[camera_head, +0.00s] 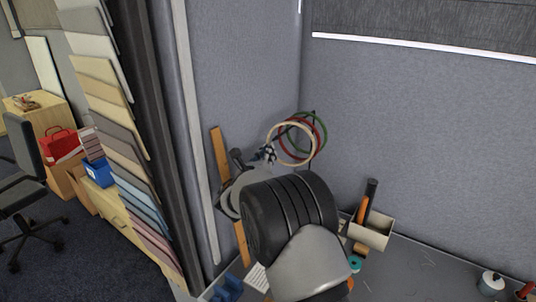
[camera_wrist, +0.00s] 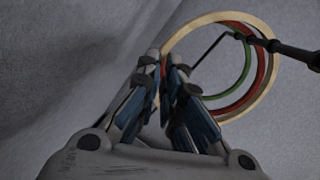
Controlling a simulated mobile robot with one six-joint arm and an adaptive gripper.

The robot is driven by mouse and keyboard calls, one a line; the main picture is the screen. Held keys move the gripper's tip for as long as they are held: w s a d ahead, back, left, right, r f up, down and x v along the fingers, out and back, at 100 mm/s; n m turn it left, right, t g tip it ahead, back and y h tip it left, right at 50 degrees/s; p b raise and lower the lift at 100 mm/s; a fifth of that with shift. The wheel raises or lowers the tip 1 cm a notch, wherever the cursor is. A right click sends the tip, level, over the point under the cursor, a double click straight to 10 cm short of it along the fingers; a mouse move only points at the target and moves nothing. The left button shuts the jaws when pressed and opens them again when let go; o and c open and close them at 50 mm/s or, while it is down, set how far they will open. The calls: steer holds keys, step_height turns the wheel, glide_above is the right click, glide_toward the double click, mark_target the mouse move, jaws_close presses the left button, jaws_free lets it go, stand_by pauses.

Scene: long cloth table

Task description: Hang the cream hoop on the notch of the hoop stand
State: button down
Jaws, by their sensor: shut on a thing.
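My gripper (camera_head: 268,156) is shut on the left side of the cream hoop (camera_head: 291,122) and holds it up near the corner of the grey walls. In the wrist view my gripper (camera_wrist: 167,68) has both fingers closed around the hoop's rim, and the cream hoop (camera_wrist: 222,14) stretches away to the right. The hoop stand (camera_wrist: 291,49) shows there as a dark rod with a thin bent end, overlapping the hoop's opening. Whether the cream hoop touches it, I cannot tell. A red hoop (camera_head: 325,138) and a green hoop (camera_head: 321,124) are at the stand, behind the cream one.
A beige box (camera_head: 371,232) with a dark-handled tool stands right of my arm on the grey table (camera_head: 420,268). A teal tape roll (camera_head: 354,263) lies nearby. A white container (camera_head: 491,283) is at the far right.

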steer(key=c, duration=1.7)
jaws_free()
